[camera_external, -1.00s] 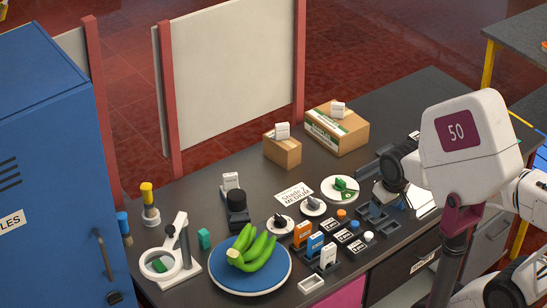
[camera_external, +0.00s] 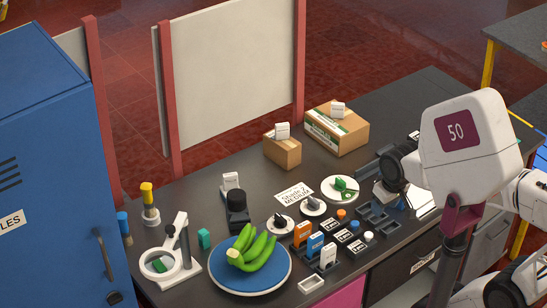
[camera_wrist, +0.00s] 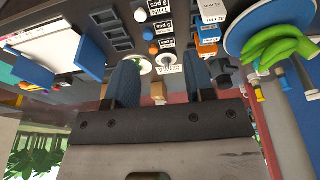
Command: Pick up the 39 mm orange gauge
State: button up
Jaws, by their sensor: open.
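The orange gauge (camera_external: 302,231) is a small upright block with a white label, at the left end of a row with a blue gauge (camera_external: 315,243) and a white gauge (camera_external: 328,256). Its size marking is too small to read. In the wrist view the orange gauge (camera_wrist: 207,42) is near the upper right, just beyond the right finger. My gripper (camera_wrist: 162,76) is open, with two blue fingers apart and nothing held between them. In the external view my gripper is right of the gauges, its fingers mostly hidden by my wrist.
Orange, blue and white round knobs (camera_external: 341,213) sit by black label plates right of the gauges. A blue plate of green bananas (camera_external: 212,271) is to their left. Dark empty trays (camera_external: 377,220), white discs and a black-topped item (camera_external: 237,200) stand nearby. Two cardboard boxes (camera_external: 337,130) are behind.

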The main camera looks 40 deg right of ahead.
jog(key=m+g+y, duration=0.3)
jog(key=m+y, duration=1)
jog(key=m, duration=0.4)
send_near(303, 231)
notch_tip(303, 231, down, 2)
jog(key=shift+w+a+f+m+y, duration=0.2)
jog(key=shift+a+f+m+y, duration=0.15)
jog(key=shift+f+m+y, duration=0.1)
jog(key=shift+x, duration=1.35)
jog(key=shift+a, duration=0.1)
jog(key=shift+w+x, duration=0.2)
jog(key=shift+x, duration=2.25)
